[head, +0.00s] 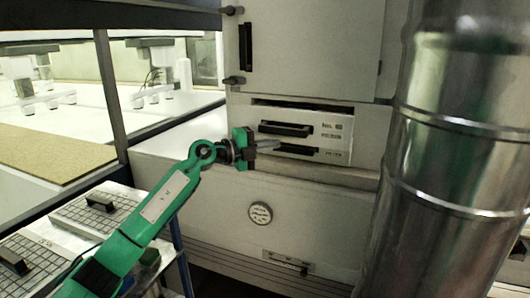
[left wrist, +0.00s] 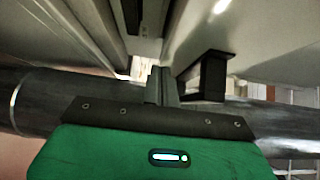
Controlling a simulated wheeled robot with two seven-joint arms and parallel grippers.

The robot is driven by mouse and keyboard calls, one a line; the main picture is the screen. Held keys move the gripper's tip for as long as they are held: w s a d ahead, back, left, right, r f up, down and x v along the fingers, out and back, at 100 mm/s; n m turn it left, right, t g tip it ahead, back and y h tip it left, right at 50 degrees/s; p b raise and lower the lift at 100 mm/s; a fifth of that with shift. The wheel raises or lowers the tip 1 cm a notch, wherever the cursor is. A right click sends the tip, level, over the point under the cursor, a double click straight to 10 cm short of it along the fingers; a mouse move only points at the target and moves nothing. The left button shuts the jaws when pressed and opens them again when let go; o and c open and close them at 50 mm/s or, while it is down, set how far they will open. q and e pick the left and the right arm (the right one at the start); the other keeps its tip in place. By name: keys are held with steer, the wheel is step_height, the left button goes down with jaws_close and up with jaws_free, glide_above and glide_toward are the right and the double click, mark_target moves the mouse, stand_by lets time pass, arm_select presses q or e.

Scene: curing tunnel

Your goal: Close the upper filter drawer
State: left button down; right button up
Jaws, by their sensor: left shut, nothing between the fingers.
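The upper filter drawer (head: 335,127) is in the pale cabinet in the head view, with a black bar handle (head: 285,129) on its front. A dark gap shows above its front, which seems to stand somewhat out; how far I cannot tell. A second black handle (head: 297,150) sits just below it. My left gripper (head: 272,144) is shut and empty, its fingertips in front of the drawer fronts near both handles; contact is unclear. In the left wrist view the closed fingers (left wrist: 163,85) are beside a black handle (left wrist: 207,75). My right gripper is not in view.
A shiny metal duct (head: 455,150) stands close on the right. A cabinet door (head: 305,50) is above the drawers, and a round gauge (head: 260,213) is below. Trays with black handles (head: 95,212) lie at the lower left, beside the glazed tunnel.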

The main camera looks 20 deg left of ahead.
arm_select(q)
steer(key=shift+r, duration=0.1)
stand_by(0.3)
steer(key=w, duration=0.8)
steer(key=shift+w+d+b, duration=0.15)
steer(key=shift+w+b, duration=0.15)
steer(key=shift+b, duration=0.15)
